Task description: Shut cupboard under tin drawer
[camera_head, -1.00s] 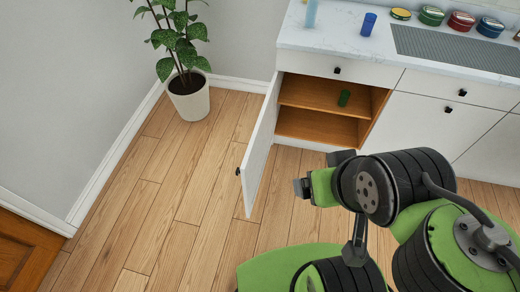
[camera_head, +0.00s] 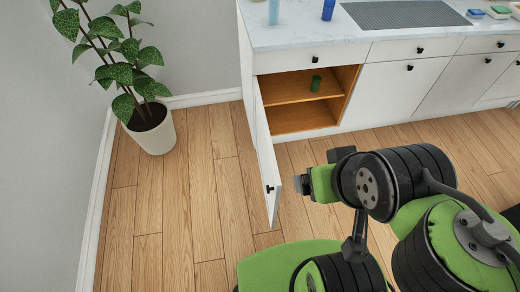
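The white cupboard door (camera_head: 265,150) stands wide open in the head view, hinged at the cupboard's left side, with a black knob near its free edge. A shut white drawer (camera_head: 290,58) with a black knob sits directly above. My gripper (camera_head: 302,184) is just right of the door's free edge in the picture; I cannot tell whether they touch. Its fingers are seen side-on and too small to show whether they are open.
A potted plant (camera_head: 152,130) stands by the wall at the left. Shut white cabinets (camera_head: 400,92) continue to the right. Blue cups and small packs stand on the marble counter (camera_head: 290,30), beside a grey drainer (camera_head: 405,14). Wooden floor (camera_head: 190,200) is clear left of the door.

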